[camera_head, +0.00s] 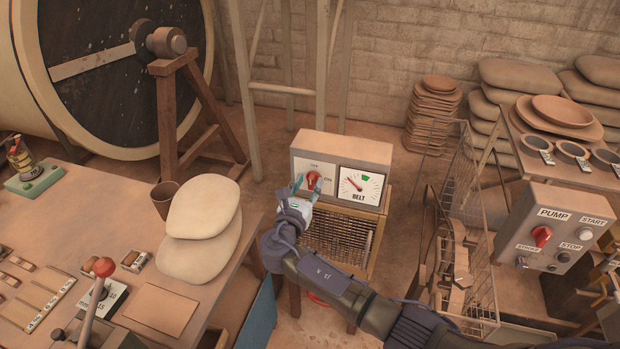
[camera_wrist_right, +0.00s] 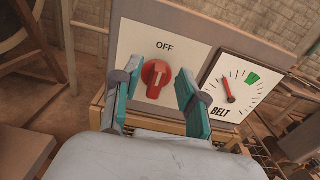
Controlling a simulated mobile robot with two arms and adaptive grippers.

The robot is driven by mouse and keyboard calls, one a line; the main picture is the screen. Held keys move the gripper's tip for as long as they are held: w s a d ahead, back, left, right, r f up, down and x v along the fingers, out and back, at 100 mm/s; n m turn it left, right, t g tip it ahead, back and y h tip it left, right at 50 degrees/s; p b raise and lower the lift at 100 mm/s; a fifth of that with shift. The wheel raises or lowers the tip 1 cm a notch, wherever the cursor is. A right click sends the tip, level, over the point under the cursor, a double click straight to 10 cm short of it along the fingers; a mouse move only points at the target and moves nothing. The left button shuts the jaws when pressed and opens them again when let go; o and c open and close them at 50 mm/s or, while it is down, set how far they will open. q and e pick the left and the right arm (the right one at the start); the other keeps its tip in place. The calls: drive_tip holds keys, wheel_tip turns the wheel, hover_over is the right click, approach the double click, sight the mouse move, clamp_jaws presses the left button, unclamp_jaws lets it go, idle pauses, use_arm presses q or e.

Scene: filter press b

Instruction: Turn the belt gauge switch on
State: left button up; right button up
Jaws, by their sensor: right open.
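The belt gauge box (camera_head: 341,153) is a grey panel on a wooden frame, in the middle of the head view. It has a red rotary switch (camera_head: 313,179) on its left and a dial gauge marked BELT (camera_head: 361,186) on its right. In the right wrist view the red switch (camera_wrist_right: 156,79) has its pale mark pointing up toward OFF, and the red needle of the belt gauge (camera_wrist_right: 229,90) points up-left, away from the green zone. My right gripper (camera_wrist_right: 152,90) is open, its teal fingers on either side of the switch, with no clear contact. My left gripper is out of view.
Stacked trays (camera_head: 433,105) stand by the brick wall.

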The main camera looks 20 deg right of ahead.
drive_tip(key=shift+x, duration=0.95)
drive_tip(key=shift+c, duration=0.2)
clamp_jaws()
